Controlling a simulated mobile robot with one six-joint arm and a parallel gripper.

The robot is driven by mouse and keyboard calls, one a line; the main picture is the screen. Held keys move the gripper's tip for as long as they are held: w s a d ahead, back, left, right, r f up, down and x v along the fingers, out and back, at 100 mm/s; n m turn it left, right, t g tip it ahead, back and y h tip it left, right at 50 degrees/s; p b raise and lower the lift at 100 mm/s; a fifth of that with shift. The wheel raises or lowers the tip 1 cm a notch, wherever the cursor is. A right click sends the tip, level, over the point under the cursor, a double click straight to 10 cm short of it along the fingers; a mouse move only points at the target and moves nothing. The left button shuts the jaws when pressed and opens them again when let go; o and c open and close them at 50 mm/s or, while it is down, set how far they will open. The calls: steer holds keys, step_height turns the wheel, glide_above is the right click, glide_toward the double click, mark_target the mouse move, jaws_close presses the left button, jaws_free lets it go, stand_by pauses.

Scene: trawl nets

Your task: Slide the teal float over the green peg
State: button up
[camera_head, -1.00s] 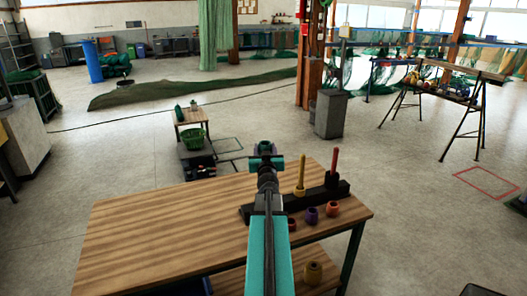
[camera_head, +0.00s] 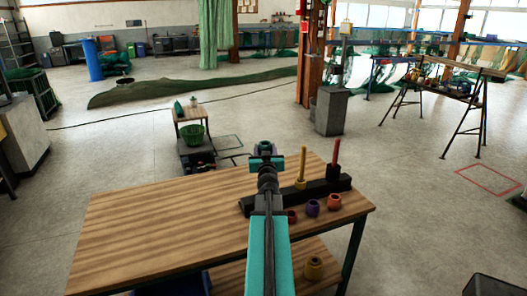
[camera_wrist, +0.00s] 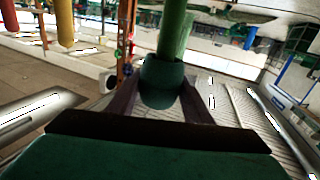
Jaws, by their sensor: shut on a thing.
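The teal float (camera_wrist: 160,92) sits between the fingers of my gripper (camera_wrist: 161,84) in the wrist view. My gripper is shut on it. The green peg (camera_wrist: 173,32) runs in line with the float and meets its far end there; I cannot tell whether the peg is inside the float or only behind it. In the head view my gripper (camera_head: 266,161) is above the left part of the black peg block (camera_head: 322,190), with the float (camera_head: 265,148) at its end. My arm hides the green peg in that view.
A yellow peg (camera_head: 302,166) and a red peg (camera_head: 335,154) stand on the block to the right. Dark red (camera_head: 291,216), purple (camera_head: 312,207) and orange (camera_head: 334,201) floats lie before it. Another float (camera_head: 313,268) is lower down. The wooden table (camera_head: 160,232) is clear at left.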

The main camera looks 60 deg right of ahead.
steer(key=shift+f+b, duration=0.85)
steer(key=shift+f, duration=0.2)
steer(key=o, duration=1.1)
steer(key=shift+a, duration=0.1)
